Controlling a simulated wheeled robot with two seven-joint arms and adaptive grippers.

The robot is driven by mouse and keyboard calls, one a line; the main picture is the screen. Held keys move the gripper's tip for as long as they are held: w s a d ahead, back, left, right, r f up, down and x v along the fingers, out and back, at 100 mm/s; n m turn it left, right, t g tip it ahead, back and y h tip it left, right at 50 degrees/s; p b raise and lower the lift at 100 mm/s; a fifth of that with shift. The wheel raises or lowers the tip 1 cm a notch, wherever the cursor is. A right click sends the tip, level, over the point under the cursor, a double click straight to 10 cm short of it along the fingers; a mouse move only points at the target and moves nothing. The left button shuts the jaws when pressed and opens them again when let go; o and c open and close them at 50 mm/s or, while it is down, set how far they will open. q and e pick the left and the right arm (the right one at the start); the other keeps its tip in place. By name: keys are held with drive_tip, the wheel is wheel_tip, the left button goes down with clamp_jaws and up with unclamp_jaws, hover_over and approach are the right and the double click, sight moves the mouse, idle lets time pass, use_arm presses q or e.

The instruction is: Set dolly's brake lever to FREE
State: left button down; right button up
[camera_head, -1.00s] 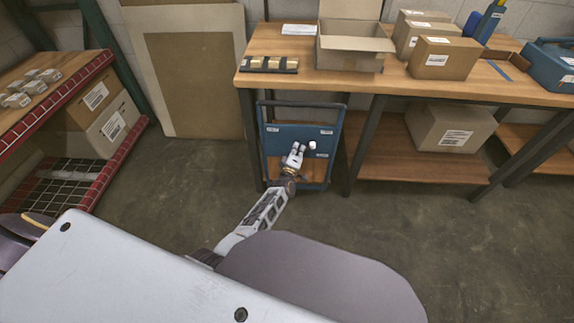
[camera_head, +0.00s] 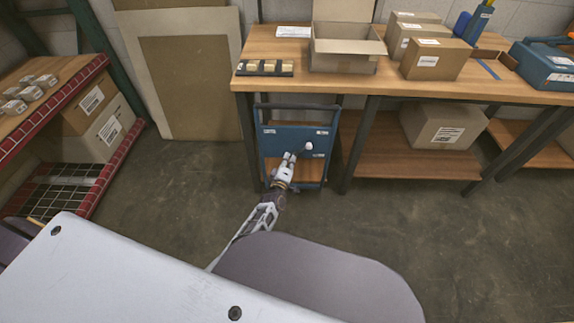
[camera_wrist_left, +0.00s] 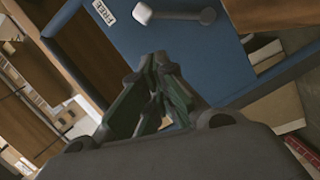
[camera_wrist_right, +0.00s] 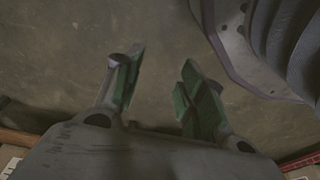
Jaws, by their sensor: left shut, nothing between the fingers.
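The dolly (camera_head: 283,139) is blue and stands upright under the table's left end. Its brake lever (camera_wrist_left: 183,15) shows in the left wrist view as a short grey bar with a white end. That white end lies beside the FREE label (camera_wrist_left: 103,12). The lever's knob is a small white spot in the head view (camera_head: 308,146). My left gripper (camera_head: 291,155) is just in front of the dolly panel, lower left of the knob and apart from it. Its fingers (camera_wrist_left: 160,60) are shut and empty. My right gripper (camera_wrist_right: 163,58) is open and empty above bare floor.
The wooden table (camera_head: 420,84) stands over the dolly, with its dark leg (camera_head: 361,145) right beside it. An open carton (camera_head: 345,62) and several boxes stand on top. A red-edged shelf rack (camera_head: 108,165) is at left. The floor (camera_head: 430,230) in front is clear.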

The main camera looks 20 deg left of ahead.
use_arm(q)
drive_tip(key=s, duration=0.3)
drive_tip(key=shift+s+d+r+p, duration=0.15)
drive_tip(key=shift+s+r+p, duration=0.05)
drive_tip(key=shift+s+p, duration=0.15)
use_arm(e)
drive_tip(key=shift+s+d+f, duration=0.2)
drive_tip(key=shift+s+f, duration=0.05)
drive_tip(key=shift+f, duration=0.35)
drive_tip(key=shift+s+d+f, duration=0.2)
drive_tip(key=shift+f, duration=0.4)
